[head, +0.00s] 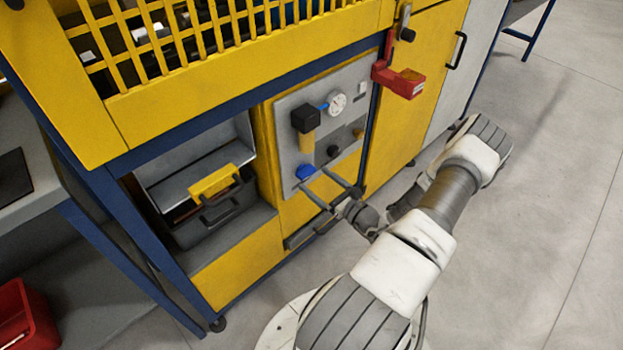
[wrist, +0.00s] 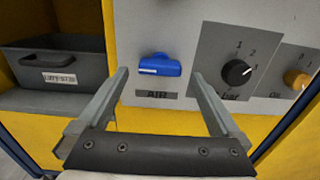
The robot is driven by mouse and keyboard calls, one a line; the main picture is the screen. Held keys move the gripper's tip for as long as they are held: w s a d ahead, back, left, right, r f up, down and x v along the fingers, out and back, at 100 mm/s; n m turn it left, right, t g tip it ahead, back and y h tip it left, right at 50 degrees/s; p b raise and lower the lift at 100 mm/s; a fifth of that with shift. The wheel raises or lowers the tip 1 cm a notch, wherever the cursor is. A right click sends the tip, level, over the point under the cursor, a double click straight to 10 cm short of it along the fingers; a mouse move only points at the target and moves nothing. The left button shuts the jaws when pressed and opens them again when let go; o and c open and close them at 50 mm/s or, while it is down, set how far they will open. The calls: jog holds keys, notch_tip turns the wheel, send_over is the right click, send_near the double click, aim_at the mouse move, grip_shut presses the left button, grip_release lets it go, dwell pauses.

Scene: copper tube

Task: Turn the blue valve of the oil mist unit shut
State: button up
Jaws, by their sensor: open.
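The blue valve (head: 305,171) sits low on the grey panel of the oil mist unit (head: 290,135). In the wrist view the blue valve (wrist: 160,66) has its handle lying roughly level, above a label reading AIR. My gripper (head: 329,180) is open and empty in front of the panel. In the wrist view the fingers of my gripper (wrist: 160,75) stand to either side of the valve, with the valve showing between the tips. They appear apart from it; the exact gap in depth cannot be told.
A black dial (wrist: 236,72) and an amber knob (wrist: 296,80) are right of the valve. A pressure gauge (head: 337,103) is above. A dark bin (head: 208,215) stands in the open bay at left. A red bracket (head: 398,80) juts out at upper right. The floor at right is clear.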

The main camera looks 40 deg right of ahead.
aim_at(310, 176)
jog(key=shift+w+a, duration=0.15)
jog(key=shift+w, duration=1.35)
jog(key=shift+c, duration=0.3)
jog(key=c, duration=1.2)
